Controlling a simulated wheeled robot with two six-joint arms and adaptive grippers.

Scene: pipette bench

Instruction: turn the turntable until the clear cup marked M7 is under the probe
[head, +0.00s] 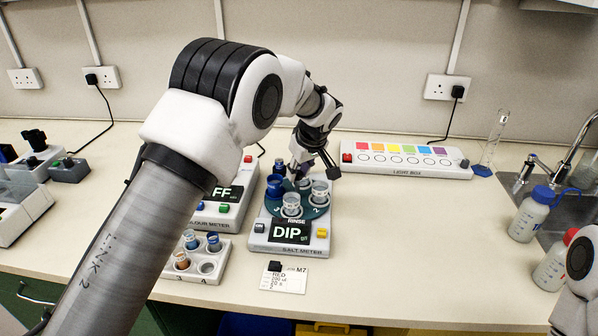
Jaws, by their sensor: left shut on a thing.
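The salt meter (290,247) stands mid-bench, its display reading DIP. A number 3 shows at the left. I cannot read M7 on either cup. My left gripper (313,166) reaches down at the turntable's back and is shut; its hold looks to be on the turntable, but the contact is hidden. A blue part (275,188) stands at the left rim; I cannot tell the probe apart. My right gripper is out of view.
A card (284,279) marked M7 lies in front. The colour meter (219,212) and a tray of small cups (188,266) stand left. The light box (405,160) is behind. Bottles (531,214) and a sink are at the right; the bench between is clear.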

